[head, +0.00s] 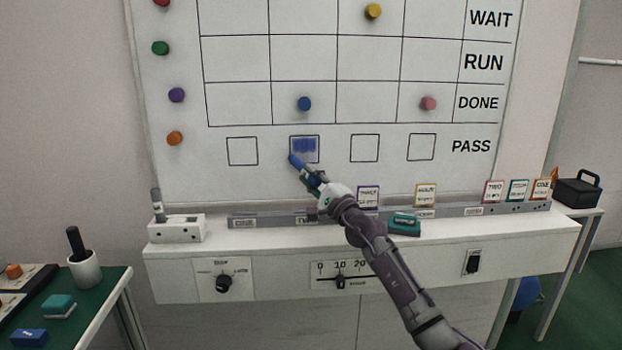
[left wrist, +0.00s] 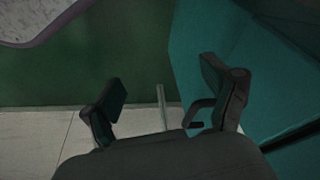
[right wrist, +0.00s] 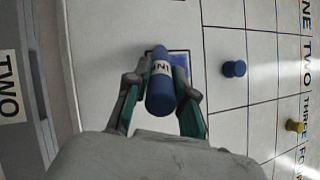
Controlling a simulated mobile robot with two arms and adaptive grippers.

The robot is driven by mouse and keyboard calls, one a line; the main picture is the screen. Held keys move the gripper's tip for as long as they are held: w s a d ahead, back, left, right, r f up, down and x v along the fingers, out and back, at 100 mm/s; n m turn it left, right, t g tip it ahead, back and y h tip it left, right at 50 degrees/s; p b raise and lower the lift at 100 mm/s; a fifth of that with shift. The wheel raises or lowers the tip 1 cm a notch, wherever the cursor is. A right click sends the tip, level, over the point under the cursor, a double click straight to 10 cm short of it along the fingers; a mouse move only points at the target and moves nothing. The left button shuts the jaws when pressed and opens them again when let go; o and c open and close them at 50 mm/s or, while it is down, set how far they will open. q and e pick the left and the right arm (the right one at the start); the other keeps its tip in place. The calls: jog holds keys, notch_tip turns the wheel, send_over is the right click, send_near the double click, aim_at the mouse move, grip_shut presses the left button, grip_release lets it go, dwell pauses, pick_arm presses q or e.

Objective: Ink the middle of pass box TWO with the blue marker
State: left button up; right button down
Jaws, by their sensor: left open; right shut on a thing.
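My right gripper (head: 313,180) is shut on the blue marker (head: 296,161), in front of the board. The marker points up and left, its end at the lower left of pass box TWO (head: 304,157). A blue ink patch (head: 305,145) covers much of that box's middle and upper part. In the right wrist view, the marker (right wrist: 160,90) lies between the fingers of the right gripper (right wrist: 160,103) and hides part of the inked box (right wrist: 181,60). I cannot tell whether the tip touches the board. My left gripper (left wrist: 165,95) is open and empty in the left wrist view.
Other pass boxes, such as the first (head: 242,151) and third (head: 364,148), are blank. A blue magnet (head: 304,104) sits above box TWO. A teal eraser (head: 404,223) lies on the ledge. A white holder (head: 176,229) with a grey marker stands left.

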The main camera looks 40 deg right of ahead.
pick_arm(q)
jog(key=shift+s+r, duration=0.1)
jog(key=shift+r, duration=0.2)
pick_arm(e)
jog(key=shift+d, duration=0.1)
